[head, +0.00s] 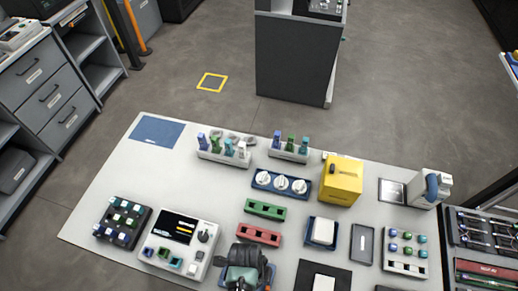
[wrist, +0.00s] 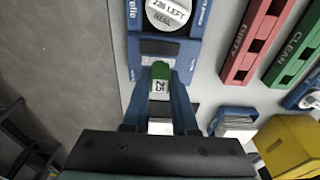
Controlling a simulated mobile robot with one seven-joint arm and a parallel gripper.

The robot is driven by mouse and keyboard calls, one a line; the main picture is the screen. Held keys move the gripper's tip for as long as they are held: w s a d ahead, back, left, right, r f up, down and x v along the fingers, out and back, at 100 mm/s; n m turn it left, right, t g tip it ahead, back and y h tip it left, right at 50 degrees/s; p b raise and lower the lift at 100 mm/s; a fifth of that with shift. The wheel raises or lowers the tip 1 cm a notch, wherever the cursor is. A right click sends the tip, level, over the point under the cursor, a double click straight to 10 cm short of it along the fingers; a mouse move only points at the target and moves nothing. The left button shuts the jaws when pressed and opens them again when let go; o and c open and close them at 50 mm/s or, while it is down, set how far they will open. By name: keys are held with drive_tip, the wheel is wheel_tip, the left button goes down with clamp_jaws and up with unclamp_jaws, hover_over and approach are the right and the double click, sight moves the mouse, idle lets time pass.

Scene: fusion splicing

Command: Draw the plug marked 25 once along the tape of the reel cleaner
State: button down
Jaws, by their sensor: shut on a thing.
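My gripper (wrist: 161,76) is shut on a green and white plug marked 25 (wrist: 160,85), held between its two blue fingers in the wrist view. The plug's green end points at the reel cleaner (wrist: 188,52), a blue body with a white disc whose print reads like "228 LEFT". A dark and grey window lies just ahead of the plug. I cannot tell whether the plug touches the tape. In the head view my gripper (head: 246,262) is over the table's front and hides most of the reel cleaner and the plug.
A red rack marked DIRTY (wrist: 247,42) and a green rack marked CLEAN (wrist: 293,45) lie to the right in the wrist view. A yellow box (head: 342,182) stands behind. A device with a screen (head: 178,246) is left of my gripper.

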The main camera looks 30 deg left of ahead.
drive_tip(key=shift+s+d, duration=0.1)
drive_tip(key=shift+s, duration=0.35)
drive_tip(key=shift+s+d+p, duration=0.1)
drive_tip(key=shift+s+p, duration=0.1)
drive_tip(key=shift+p, duration=0.1)
drive_tip(key=shift+s, duration=0.35)
idle(0.3)
wheel_tip(320, 180, up, 4)
drive_tip(key=p, duration=0.5)
drive_tip(key=shift+r, duration=0.25)
drive_tip(key=shift+w, duration=0.1)
idle(0.4)
